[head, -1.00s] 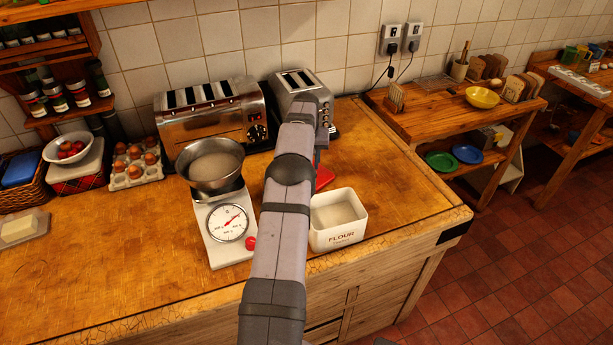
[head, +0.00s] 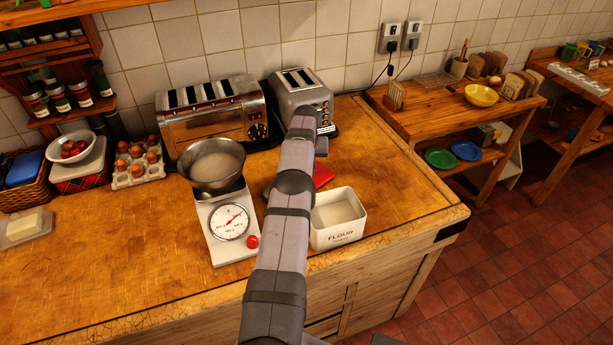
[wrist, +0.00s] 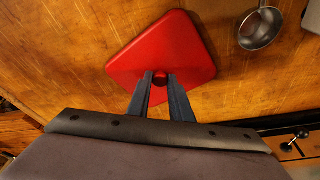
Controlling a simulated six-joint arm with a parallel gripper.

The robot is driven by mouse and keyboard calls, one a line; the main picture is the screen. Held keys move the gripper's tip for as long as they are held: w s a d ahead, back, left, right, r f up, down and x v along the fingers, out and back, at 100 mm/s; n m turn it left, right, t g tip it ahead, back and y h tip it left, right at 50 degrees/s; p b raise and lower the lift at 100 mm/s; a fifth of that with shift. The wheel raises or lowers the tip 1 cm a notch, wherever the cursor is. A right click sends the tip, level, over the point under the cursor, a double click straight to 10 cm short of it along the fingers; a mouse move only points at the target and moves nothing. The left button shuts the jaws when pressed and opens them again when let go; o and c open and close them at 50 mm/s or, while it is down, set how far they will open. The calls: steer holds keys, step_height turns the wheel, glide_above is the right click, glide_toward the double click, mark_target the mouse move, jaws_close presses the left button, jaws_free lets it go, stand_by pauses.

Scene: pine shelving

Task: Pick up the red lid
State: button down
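The red lid (wrist: 165,45) is a flat square with rounded corners and a small round red knob (wrist: 160,79). It appears to lie flat on the wooden worktop. In the head view, part of the lid (head: 322,176) shows just right of my arm, behind the flour tin (head: 338,225). In the wrist view my gripper (wrist: 160,78) has its two dark fingers apart, one on each side of the knob, with the tips close to it. I cannot tell whether they touch it. My arm hides the gripper in the head view.
A white scale (head: 222,238) with a metal pan (head: 212,165) stands left of my arm. Two toasters (head: 211,112) (head: 303,98) stand behind. A metal scoop (wrist: 262,28) lies beyond the lid in the wrist view. The worktop's right part (head: 400,175) is clear.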

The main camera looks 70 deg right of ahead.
stand_by(0.3)
steer(key=shift+r+b, duration=0.35)
steer(key=shift+r, duration=0.2)
step_height(320, 180, up, 9)
steer(key=p, duration=0.4)
steer(key=shift+p, duration=0.3)
steer(key=s+a+r+m, duration=0.35)
steer(key=s+r, duration=0.25)
steer(key=s, duration=0.2)
steer(key=s+a+m, duration=0.1)
steer(key=s+a, duration=0.2)
steer(key=a, duration=0.3)
steer(key=s+a+r+g+b, duration=0.1)
steer(key=s+a, duration=0.3)
steer(key=a, duration=0.3)
steer(key=shift+a+r+m, duration=0.15)
steer(key=shift+a+m, duration=0.05)
steer(key=shift+m, duration=0.15)
